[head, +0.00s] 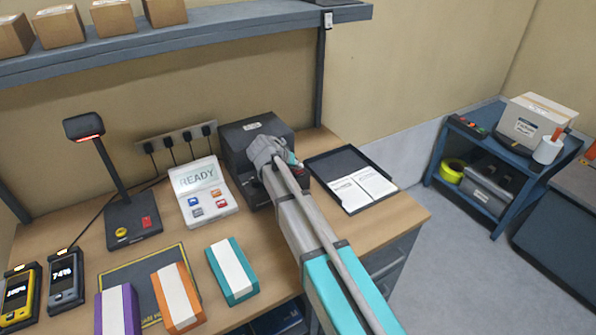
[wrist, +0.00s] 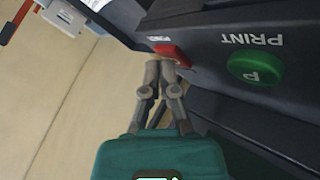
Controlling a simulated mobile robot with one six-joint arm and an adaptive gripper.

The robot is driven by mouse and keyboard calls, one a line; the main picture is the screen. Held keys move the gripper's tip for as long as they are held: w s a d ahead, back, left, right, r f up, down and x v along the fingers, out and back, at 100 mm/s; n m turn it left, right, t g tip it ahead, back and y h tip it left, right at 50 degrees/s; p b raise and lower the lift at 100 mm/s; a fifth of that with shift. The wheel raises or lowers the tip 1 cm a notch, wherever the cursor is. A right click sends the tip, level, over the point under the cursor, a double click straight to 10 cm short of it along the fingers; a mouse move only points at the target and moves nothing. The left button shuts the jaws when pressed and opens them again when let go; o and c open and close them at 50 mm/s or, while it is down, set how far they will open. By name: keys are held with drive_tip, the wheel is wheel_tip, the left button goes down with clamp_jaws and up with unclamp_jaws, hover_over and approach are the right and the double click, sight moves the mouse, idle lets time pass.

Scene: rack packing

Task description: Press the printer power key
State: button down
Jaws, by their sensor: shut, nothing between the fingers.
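The printer (head: 238,137) is a dark box at the back of the desk, partly hidden by my arm in the head view. In the wrist view its dark front (wrist: 210,50) carries a red key (wrist: 172,53) and a round green button (wrist: 256,67) marked P under the word PRINT, seen upside down. No label is readable on the red key. My gripper (wrist: 167,65) is shut and empty, its fingertips at the red key's lower edge. I cannot tell whether they touch it. In the head view my arm hides the fingertips.
A READY panel (head: 198,178) with coloured buttons and a scanner stand (head: 133,220) are left of the printer. A black tray (head: 337,161) with papers lies right of it. Orange, teal and purple boxes sit in front. A shelf (head: 190,36) with cartons hangs above.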

sight(297, 171)
drive_tip(key=shift+r, duration=0.1)
idle(0.7)
drive_tip(key=shift+r+p, duration=0.4)
drive_tip(key=shift+p, duration=0.1)
wheel_tip(297, 171, up, 6)
drive_tip(key=p, duration=0.6)
idle(0.4)
drive_tip(key=shift+a, duration=0.1)
idle(0.3)
